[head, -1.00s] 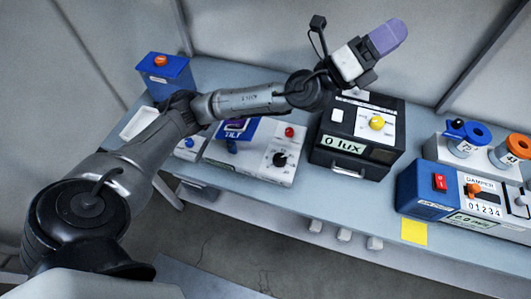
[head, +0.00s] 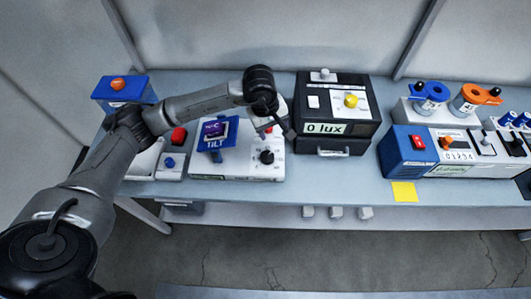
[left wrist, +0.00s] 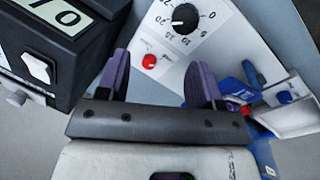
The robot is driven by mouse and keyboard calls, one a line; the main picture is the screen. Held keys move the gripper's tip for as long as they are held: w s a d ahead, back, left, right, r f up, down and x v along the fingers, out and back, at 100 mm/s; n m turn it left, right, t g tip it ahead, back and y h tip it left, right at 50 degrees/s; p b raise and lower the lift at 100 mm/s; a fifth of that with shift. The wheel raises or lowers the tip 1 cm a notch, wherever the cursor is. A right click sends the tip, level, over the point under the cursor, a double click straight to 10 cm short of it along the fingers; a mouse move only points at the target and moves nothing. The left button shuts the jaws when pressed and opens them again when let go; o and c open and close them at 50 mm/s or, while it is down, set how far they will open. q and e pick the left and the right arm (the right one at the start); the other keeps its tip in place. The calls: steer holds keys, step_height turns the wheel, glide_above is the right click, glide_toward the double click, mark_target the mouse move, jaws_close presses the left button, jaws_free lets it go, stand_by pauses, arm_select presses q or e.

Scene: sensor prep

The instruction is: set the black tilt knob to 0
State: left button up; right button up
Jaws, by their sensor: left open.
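The black tilt knob (head: 267,157) sits on the right part of a white panel (head: 245,172) with a blue TILT display unit (head: 214,134). In the left wrist view the knob (left wrist: 185,17) is at the top, with numbers around it and 0 to its right. Its white mark points left, away from 0; the exact value is hard to read. My left gripper is above the panel's back right corner, largely hidden by its wrist in the head view. In the left wrist view its purple fingers (left wrist: 158,78) are apart and empty, short of the knob.
A red button (left wrist: 149,61) is on the panel near the fingers. A black lux box (head: 338,112) stands close to the right. A blue button box (head: 171,165) and a white tray (head: 143,160) are left. Free table lies between the lux box and the damper unit (head: 408,150).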

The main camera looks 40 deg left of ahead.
mark_target(267, 154)
arm_select(q)
steer(key=f+m, duration=0.1)
steer(key=f, duration=0.8)
steer(key=s+a+f+m+g+y, duration=0.1)
steer(key=f, duration=0.4)
steer(key=shift+s+m, duration=0.1)
steer(key=shift+m, duration=0.2)
steer(key=c, duration=0.6)
steer(key=shift+c, duration=0.2)
